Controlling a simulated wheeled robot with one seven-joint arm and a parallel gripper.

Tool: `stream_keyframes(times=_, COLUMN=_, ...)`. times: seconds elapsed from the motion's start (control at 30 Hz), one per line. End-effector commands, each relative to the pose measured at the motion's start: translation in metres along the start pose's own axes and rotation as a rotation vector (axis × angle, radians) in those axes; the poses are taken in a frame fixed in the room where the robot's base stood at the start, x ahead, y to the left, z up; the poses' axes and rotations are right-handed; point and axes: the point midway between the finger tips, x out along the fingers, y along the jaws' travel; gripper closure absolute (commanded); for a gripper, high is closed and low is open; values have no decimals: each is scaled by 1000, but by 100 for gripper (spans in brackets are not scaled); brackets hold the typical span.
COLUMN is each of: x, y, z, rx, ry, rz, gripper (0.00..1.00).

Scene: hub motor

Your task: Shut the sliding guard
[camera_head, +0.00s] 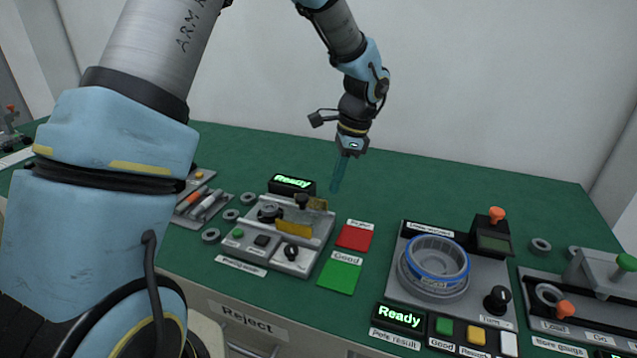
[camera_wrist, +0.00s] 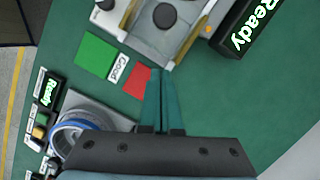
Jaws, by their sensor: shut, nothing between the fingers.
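The grey fixture (camera_head: 318,240) with the sliding guard stands on the green table left of centre in the head view. The guard shows as a yellow panel (camera_head: 294,229) at the front and a darker yellow panel (camera_head: 318,203) behind it. A gap lies between the panels, with a round black knob near it. In the wrist view the fixture (camera_wrist: 181,22) is at the top, cut off by the frame, with yellow edges. My gripper (camera_head: 336,189) is shut and empty, pointing down behind and right of the fixture; its teal fingers also show in the wrist view (camera_wrist: 161,74).
A lit Ready display (camera_head: 292,184) stands behind the fixture. Red (camera_head: 354,237) and green (camera_head: 341,275) pads lie to its right. A tester with a blue ring (camera_head: 437,259) stands further right. Table behind the gripper is clear.

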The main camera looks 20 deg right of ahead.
Motion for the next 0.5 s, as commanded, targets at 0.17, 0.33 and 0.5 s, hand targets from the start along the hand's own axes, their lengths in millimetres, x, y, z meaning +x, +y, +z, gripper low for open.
stream_keyframes(times=0.17, x=13, y=0, z=21, rx=-3, ry=-2, rz=2, gripper=100)
stream_keyframes(times=0.33, x=21, y=0, z=34, rx=-2, ry=0, rz=2, gripper=100)
stream_keyframes(times=0.5, x=23, y=0, z=37, rx=-1, ry=1, rz=0, gripper=100)
